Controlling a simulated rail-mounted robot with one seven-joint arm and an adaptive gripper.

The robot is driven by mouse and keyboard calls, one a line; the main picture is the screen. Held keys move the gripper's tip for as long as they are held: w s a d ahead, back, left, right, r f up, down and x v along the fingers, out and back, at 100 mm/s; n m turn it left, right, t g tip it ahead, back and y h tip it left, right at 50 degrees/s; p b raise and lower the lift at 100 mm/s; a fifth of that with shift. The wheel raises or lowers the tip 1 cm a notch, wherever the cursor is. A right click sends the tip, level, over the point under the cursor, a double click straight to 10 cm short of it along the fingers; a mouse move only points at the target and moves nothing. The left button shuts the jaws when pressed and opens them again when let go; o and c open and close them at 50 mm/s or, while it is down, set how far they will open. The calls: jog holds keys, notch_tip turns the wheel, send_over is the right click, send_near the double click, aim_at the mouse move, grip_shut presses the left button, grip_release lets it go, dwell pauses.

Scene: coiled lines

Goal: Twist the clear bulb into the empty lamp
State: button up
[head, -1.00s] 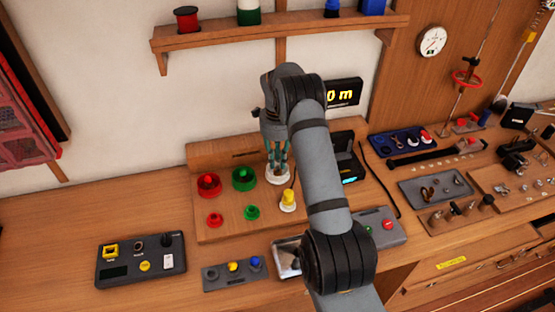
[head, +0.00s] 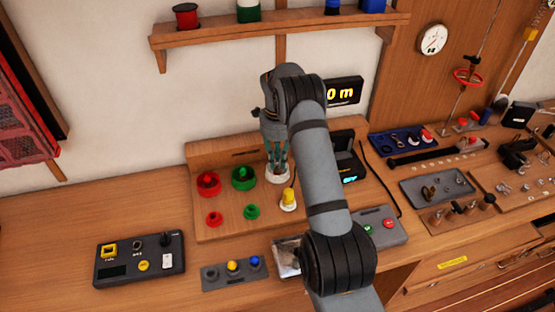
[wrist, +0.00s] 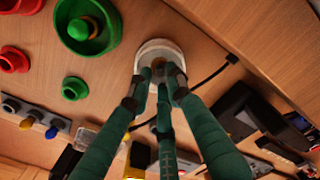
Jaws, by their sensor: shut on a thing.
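My gripper (head: 277,166) points down at the white-rimmed clear lamp (head: 277,177) on the wooden panel, right of the big green lamp. The wrist view shows my gripper (wrist: 160,85) with its green fingers closed together over the middle of that lamp (wrist: 151,48). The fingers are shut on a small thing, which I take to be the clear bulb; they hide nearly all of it. I cannot tell how deep it sits in the lamp.
A big red lamp (head: 208,184), a big green lamp (head: 244,178), small red (head: 214,219) and green (head: 251,212) ones and a yellow one (head: 288,200) stand close by. A black device (head: 348,166) is just right.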

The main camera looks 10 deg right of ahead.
jog(key=shift+f+b, duration=0.55)
jog(key=shift+b, duration=0.25)
dwell(0.9)
jog(key=shift+m, duration=0.3)
jog(key=shift+m+b, duration=1.05)
jog(key=shift+m, duration=0.05)
jog(key=shift+m, duration=0.3)
jog(key=shift+m+b, duration=0.3)
jog(key=shift+b, duration=0.05)
jog(key=shift+m+b, duration=0.3)
jog(key=shift+m, duration=0.1)
jog(key=shift+m+b, duration=0.45)
jog(key=shift+m, duration=0.45)
